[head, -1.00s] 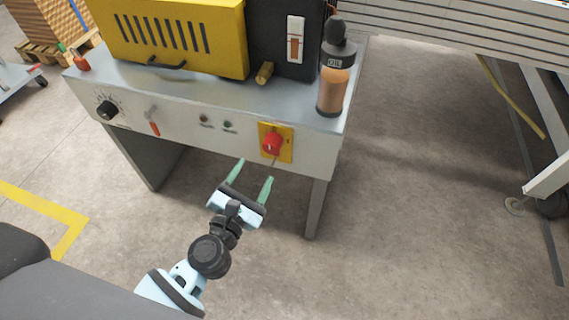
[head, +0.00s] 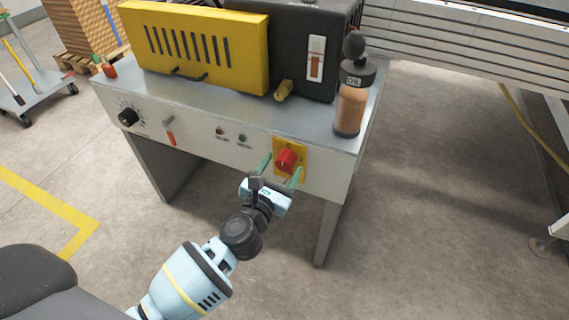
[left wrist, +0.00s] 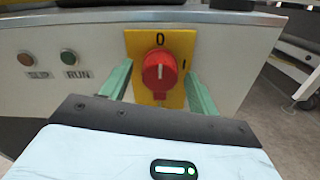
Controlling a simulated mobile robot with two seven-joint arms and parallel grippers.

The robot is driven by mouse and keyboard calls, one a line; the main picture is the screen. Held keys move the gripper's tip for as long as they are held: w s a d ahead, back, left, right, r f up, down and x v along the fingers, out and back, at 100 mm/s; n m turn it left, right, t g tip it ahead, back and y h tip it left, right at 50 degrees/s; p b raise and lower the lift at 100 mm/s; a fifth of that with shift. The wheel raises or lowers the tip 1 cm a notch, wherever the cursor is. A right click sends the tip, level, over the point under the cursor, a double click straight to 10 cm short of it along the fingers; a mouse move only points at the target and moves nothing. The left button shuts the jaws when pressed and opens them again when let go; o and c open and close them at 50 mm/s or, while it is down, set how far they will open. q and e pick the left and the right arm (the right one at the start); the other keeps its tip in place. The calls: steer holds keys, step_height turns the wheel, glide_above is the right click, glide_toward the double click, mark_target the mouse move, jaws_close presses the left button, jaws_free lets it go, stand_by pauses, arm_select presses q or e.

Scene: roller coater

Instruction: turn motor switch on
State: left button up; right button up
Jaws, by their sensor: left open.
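The motor switch is a red rotary knob (head: 287,160) on a yellow plate (head: 302,148) at the right of the machine's front panel. In the left wrist view the red knob (left wrist: 160,72) has its white mark pointing down, with "0" printed above it and "I" to its right. My left gripper (head: 281,170) is open, with its green fingers on either side of the knob in front of the plate. In the left wrist view the fingers (left wrist: 159,85) flank the plate. I cannot tell whether they touch the knob. My right gripper is not in view.
On the panel are a black dial (head: 128,117), a red-handled lever (head: 171,132) and SLIP and RUN lamps (left wrist: 69,57). An oil bottle (head: 350,105) stands on the tabletop above the switch. A table leg (head: 328,235) is below right.

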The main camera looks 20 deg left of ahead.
arm_select(q)
steer(key=shift+w, duration=1)
steer(key=c, duration=0.9)
steer(key=shift+c, duration=0.4)
